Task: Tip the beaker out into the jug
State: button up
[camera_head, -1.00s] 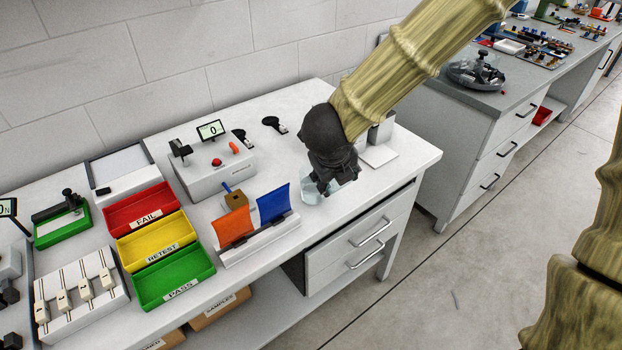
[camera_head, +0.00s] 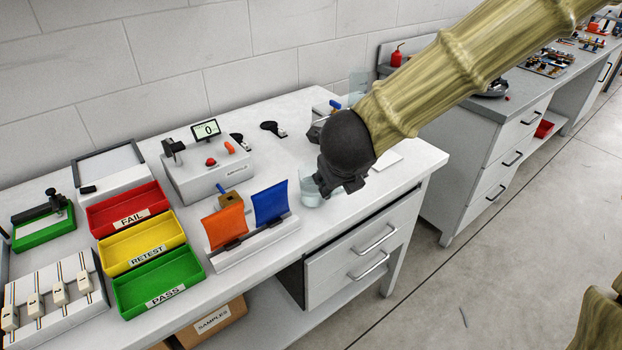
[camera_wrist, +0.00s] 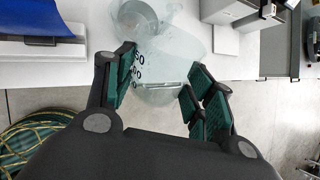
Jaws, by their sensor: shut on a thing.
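My gripper (camera_head: 345,182) is over the front right of the white bench, its dark fingers beside a clear glass vessel (camera_head: 312,190), which looks like the jug. In the wrist view, my gripper (camera_wrist: 162,85) has its green-padded fingers on either side of a clear beaker (camera_wrist: 165,68) with dark graduation marks. The beaker looks tilted away from me. A round glass form, probably the jug (camera_wrist: 138,14), shows just past it, overlapping in view. In the head view the held beaker is mostly hidden by my gripper. I cannot make out the contents or whether the two touch.
An orange and a blue flap stand in a white holder (camera_head: 255,245) left of the glass. Red, yellow and green trays (camera_head: 158,280) lie farther left. A grey tester box (camera_head: 207,175) stands behind. The bench's right front corner (camera_head: 425,165) is clear.

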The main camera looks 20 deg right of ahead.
jog(key=shift+s+f+m+t+y+b, duration=0.15)
jog(key=shift+s+f+t+b, duration=0.3)
jog(key=shift+b, duration=3.05)
jog(key=shift+s+f+m+t+y+b, duration=0.2)
jog(key=shift+f+t+b, duration=0.4)
jog(key=shift+b, duration=2.85)
jog(key=b, duration=0.3)
jog(key=s+t+b, duration=0.1)
jog(key=b, duration=0.2)
jog(key=shift+s+d+f, duration=0.1)
jog(key=shift+d+f, duration=0.25)
jog(key=s+f+t+b, duration=0.1)
jog(key=b, duration=0.4)
jog(key=s+m+t+b, duration=0.1)
jog(key=t+b, duration=0.1)
jog(key=b, duration=0.4)
jog(key=shift+d+f+y, duration=0.35)
jog(key=t+b, duration=0.1)
jog(key=b, duration=0.3)
jog(key=s+f+t+b, duration=0.1)
jog(key=b, duration=0.3)
jog(key=shift+s+d+f+m, duration=0.15)
jog(key=shift+s+d+m, duration=0.1)
jog(key=shift+s+t+b, duration=0.15)
jog(key=shift+t+b, duration=0.1)
jog(key=shift+b, duration=0.35)
